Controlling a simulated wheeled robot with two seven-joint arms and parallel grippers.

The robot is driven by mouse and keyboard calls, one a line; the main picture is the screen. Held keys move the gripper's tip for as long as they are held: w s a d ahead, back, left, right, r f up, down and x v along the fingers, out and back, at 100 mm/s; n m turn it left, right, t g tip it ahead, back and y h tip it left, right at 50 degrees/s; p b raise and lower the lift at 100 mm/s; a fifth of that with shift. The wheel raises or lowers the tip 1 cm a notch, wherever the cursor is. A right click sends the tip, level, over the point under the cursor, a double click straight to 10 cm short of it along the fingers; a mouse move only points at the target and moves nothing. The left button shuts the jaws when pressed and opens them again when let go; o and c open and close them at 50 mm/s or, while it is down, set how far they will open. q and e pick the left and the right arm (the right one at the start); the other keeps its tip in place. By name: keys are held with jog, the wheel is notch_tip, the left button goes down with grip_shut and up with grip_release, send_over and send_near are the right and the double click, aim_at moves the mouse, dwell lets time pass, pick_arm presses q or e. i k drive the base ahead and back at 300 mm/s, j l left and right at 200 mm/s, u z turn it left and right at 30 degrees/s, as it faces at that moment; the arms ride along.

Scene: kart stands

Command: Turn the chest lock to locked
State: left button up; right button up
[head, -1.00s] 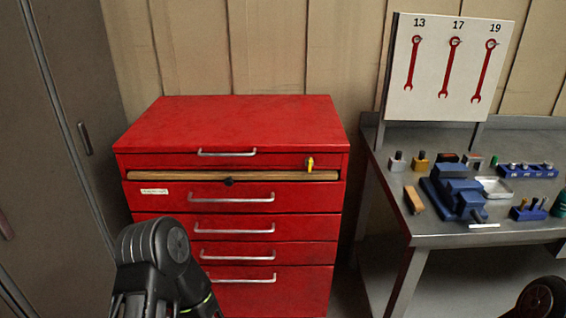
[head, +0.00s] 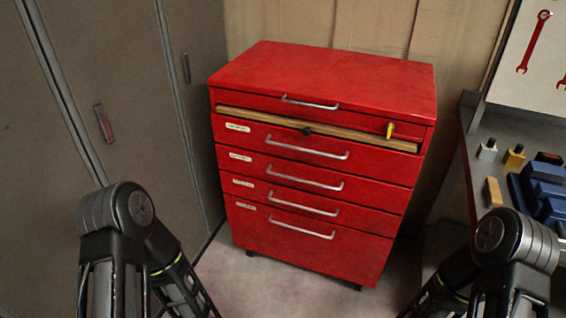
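The red tool chest (head: 330,70) stands against the wall in the middle of the head view, with several drawers closed. Its lock looks to be the small yellow piece (head: 390,130) at the right end of the top drawer front; which way it is turned is too small to tell for sure. My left arm shows at the lower left and my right arm at the lower right, both apart from the chest. Neither gripper's fingers are in view.
A grey metal workbench (head: 490,178) stands to the right of the chest, with a blue vise (head: 545,190) and small blocks on it. Grey lockers (head: 110,80) stand at the left. Bare floor (head: 270,292) lies in front of the chest.

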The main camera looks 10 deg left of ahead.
aim_at(390, 127)
jog(key=k+l+u, duration=0.1)
jog(key=l, duration=0.25)
jog(key=l+u, duration=0.1)
jog(key=l, duration=0.3)
jog(key=k+l+u, duration=0.1)
jog(key=l, duration=0.25)
jog(key=k+l+u, duration=0.2)
jog(key=l, duration=0.45)
jog(key=k, duration=0.1)
